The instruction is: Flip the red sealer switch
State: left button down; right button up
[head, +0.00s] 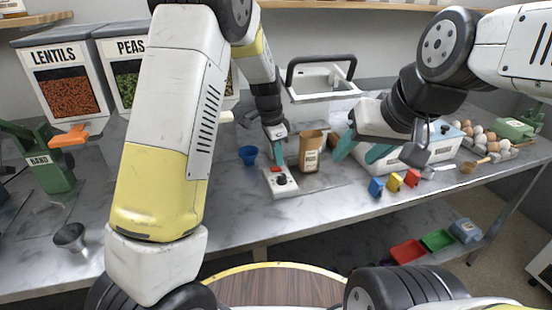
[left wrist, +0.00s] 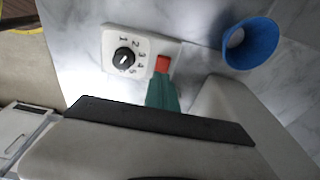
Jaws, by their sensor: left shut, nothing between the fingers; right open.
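The red switch (head: 276,169) sits at the back end of a small white control panel (head: 288,188) on the marble counter. The panel also has a black dial, numbered around it in the left wrist view. My left gripper (head: 275,140) is shut and empty, pointing down at the switch from behind. In the left wrist view its teal fingertips (left wrist: 161,85) are right against the red switch (left wrist: 162,64); I cannot tell whether they touch. Which way the switch is set is unclear. My right gripper (head: 361,152) is open and empty to the right, above the counter.
A brown kraft pouch (head: 311,150) stands just right of the panel, and a blue funnel-like cup (head: 248,155) is to its left. Small blue, yellow and red blocks (head: 394,182) lie near the front edge. Eggs (head: 478,135) are at far right.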

pick_arm(q)
jog(key=shift+r, duration=2.95)
